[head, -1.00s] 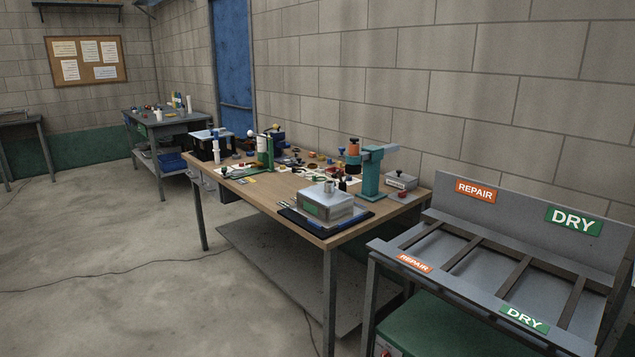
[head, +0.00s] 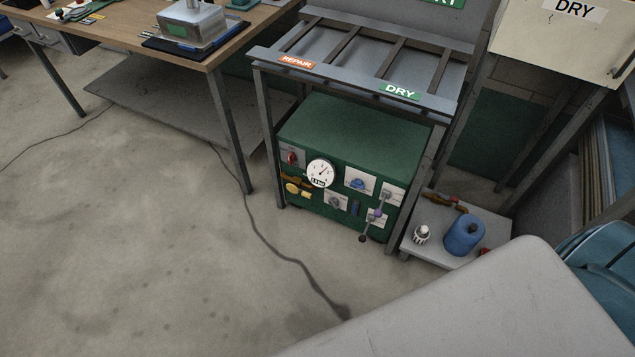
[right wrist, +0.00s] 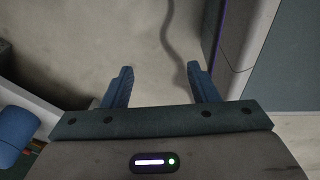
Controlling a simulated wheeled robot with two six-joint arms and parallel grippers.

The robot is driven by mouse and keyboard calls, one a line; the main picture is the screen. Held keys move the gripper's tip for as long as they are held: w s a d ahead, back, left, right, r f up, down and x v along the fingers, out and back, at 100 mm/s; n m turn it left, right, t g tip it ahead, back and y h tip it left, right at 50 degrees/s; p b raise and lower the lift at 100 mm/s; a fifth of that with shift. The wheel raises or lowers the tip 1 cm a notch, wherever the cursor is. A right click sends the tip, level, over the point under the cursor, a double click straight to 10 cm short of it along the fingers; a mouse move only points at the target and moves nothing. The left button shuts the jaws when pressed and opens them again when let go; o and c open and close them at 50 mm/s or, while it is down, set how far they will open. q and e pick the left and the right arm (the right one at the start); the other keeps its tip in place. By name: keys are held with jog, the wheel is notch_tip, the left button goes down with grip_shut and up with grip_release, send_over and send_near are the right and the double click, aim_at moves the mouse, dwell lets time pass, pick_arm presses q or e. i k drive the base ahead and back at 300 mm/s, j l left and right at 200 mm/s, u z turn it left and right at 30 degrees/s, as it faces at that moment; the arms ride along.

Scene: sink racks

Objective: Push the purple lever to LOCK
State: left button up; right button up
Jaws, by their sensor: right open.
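The purple lever (head: 377,213) is on the front of a green machine box (head: 355,130) under the rack in the head view. It is small, with a purple part and a dark knob below it. Any LOCK lettering is too small to read. My right gripper (right wrist: 158,75) shows in the right wrist view with its two blue fingers apart and nothing between them, above bare floor. It does not show in the head view, and the lever is not in the right wrist view. My left gripper is not in view.
The box front also carries a round gauge (head: 320,173) and several knobs. A rack (head: 345,78) with legs stands over the box. A low grey platform (head: 428,247) with a blue canister (head: 464,236) is to its right. A cable (head: 268,238) crosses open floor at left.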

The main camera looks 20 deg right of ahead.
aim_at(378, 213)
jog(key=z, duration=1.3)
